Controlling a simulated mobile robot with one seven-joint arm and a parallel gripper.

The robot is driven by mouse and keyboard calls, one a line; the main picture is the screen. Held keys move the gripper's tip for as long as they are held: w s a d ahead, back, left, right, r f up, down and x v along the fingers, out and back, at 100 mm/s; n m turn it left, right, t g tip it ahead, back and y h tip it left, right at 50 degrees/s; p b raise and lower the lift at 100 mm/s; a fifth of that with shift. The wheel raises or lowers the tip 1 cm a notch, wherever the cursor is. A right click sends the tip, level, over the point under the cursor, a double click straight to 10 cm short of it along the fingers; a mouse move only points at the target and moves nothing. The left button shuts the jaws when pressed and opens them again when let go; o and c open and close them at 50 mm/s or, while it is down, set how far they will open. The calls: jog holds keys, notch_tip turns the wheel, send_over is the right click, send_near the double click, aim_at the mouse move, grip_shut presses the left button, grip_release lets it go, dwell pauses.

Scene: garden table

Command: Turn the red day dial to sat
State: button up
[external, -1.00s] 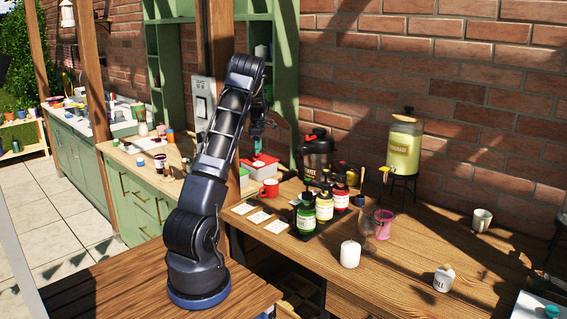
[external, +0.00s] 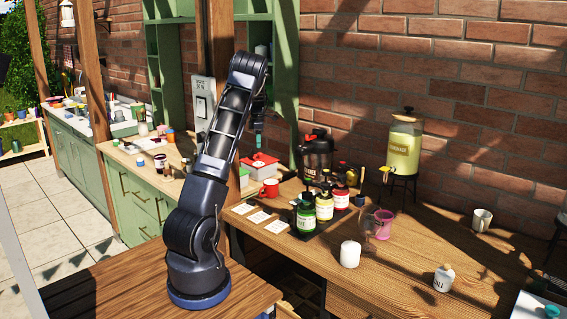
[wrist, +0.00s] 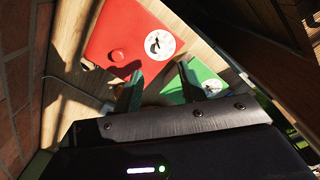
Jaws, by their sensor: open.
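In the wrist view, a red box (wrist: 118,28) carries a round white dial (wrist: 159,44) with a dark pointer; its lettering is too small to read. A red knob (wrist: 118,56) sits on the same face. The red box also shows in the external view (external: 262,158), beside the wooden post. My gripper (wrist: 158,80) is open and empty, its two green fingers pointing toward the red box, with the dial just past the fingertips. In the external view my gripper (external: 259,141) hangs above the red box. Whether a finger touches it I cannot tell.
A green box (wrist: 200,78) with its own white dial (wrist: 212,86) lies beside the red one, close to the right finger. A red mug (external: 269,188), a dark pot (external: 314,152) and several bottles stand near. The brick wall (wrist: 18,95) is close on the left.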

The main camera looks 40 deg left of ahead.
aim_at(259, 163)
notch_tip(259, 163, down, 2)
jog(key=n, duration=0.3)
jog(key=shift+n, duration=0.3)
jog(key=shift+f, duration=3.65)
grip_shut()
